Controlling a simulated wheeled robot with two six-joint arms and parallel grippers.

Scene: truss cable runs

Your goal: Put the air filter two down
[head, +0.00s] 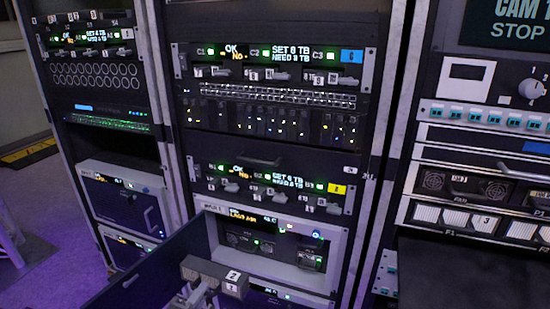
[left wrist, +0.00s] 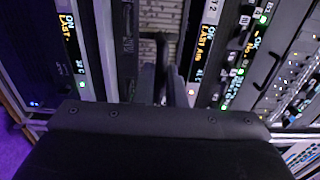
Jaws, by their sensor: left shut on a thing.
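My left gripper (head: 205,290) is at the bottom of the head view, in front of the open lower bay of the middle rack. It is shut on a small grey block with a white label reading 2, the air filter two (head: 232,284). In the left wrist view the fingers (left wrist: 162,85) are close together, with a pale ribbed surface (left wrist: 160,48) around and beyond them. How far the fingers cover the filter is hard to tell. My right gripper is not in view.
A dark door (head: 150,268) stands open left of the filter. The open bay (head: 270,245) behind it has a light frame and fans inside. The right rack (head: 465,190) holds fan units and white ribbed panels.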

